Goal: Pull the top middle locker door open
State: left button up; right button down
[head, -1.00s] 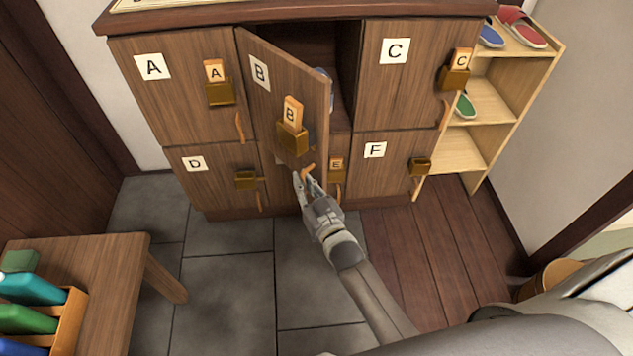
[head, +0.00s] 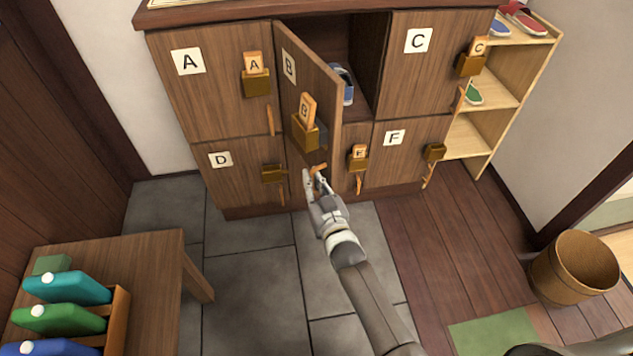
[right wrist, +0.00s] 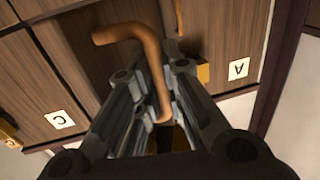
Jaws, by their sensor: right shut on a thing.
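The top middle locker door (head: 292,85), marked B, stands partly open, swung out on its left edge. A brass lock with a wooden key tag (head: 306,120) is on its front. Inside the compartment a blue shoe (head: 344,84) shows at the right of the door's edge. My right gripper (head: 316,176) is at the lower free corner of the door, shut on the door's orange-brown handle (right wrist: 150,60), which runs between its fingers in the right wrist view. My left gripper is not in view.
Shut lockers A (head: 205,90), C (head: 423,65), D (head: 232,175) and F (head: 400,140) surround the door. A shoe shelf (head: 490,110) stands right, a wooden bucket (head: 574,268) at lower right, a bench (head: 150,260) at lower left. The grey tile floor before the lockers is clear.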

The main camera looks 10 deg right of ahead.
dwell(0.4)
jog(key=c, duration=1.8)
grip_release()
jog(key=s, duration=0.4)
jog(key=s+d, duration=0.1)
jog(key=s, duration=0.3)
jog(key=s+d, duration=0.1)
jog(key=s, duration=0.2)
jog(key=shift+s, duration=0.4)
